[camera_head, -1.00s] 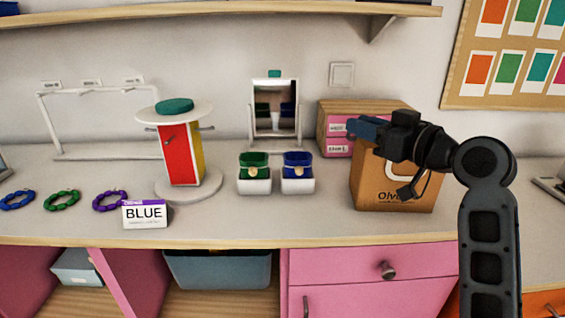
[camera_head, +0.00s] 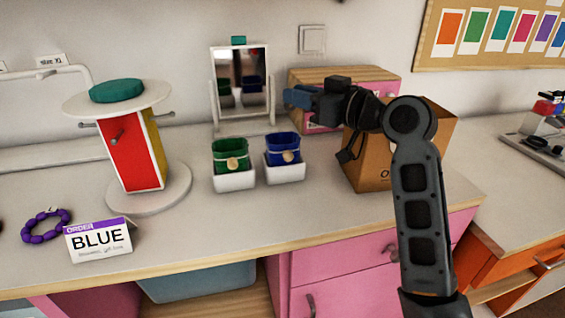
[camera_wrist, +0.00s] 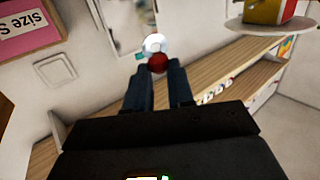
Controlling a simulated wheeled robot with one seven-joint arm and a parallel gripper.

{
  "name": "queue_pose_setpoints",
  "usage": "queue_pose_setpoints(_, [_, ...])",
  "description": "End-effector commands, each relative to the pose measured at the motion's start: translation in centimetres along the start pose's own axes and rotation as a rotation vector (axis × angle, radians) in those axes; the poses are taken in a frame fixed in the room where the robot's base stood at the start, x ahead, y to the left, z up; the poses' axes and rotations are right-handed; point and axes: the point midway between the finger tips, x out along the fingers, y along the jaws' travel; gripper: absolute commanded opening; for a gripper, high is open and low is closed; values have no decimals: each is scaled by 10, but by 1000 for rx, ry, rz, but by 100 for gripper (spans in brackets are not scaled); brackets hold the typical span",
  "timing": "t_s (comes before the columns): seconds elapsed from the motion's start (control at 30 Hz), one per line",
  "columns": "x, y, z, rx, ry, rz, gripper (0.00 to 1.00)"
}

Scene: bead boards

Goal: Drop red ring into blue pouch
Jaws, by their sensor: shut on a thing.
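My gripper (camera_head: 298,98) is shut on the red ring (camera_wrist: 157,63), which shows as a dark red bead with a shiny pale part between the fingertips in the wrist view. In the head view I cannot make out the ring. The blue pouch (camera_head: 284,147) stands upright in a small white holder on the counter, with a round tan tag on its front. My gripper is in the air above and behind it, apart from it. The wrist view does not show the pouch.
A green pouch (camera_head: 230,153) stands left of the blue one. A mirror (camera_head: 241,85) is behind them, a cardboard box (camera_head: 374,165) to the right under my arm. A red-and-yellow stand (camera_head: 133,160) and a BLUE order card (camera_head: 98,240) are to the left. The counter front is clear.

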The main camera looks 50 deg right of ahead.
Motion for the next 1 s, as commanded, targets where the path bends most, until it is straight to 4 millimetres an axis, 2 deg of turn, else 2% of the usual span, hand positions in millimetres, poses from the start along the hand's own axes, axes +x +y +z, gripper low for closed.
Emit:
queue_pose_setpoints(0.03, [0,0,11,1,0,1,0])
queue_pose_setpoints(0.2, [1,0,24,0,1,1,0])
queue_pose_setpoints(0.53, [1,0,25,0,1,0,0])
queue_pose_setpoints(0.57, [1,0,25,0,1,0,25])
queue_pose_setpoints(0.6, [1,0,25,0,1,0,29])
queue_pose_setpoints(0.83, [1,0,25,0,1,0,51])
queue_pose_setpoints(1.0, [1,0,25,0,1,0,52])
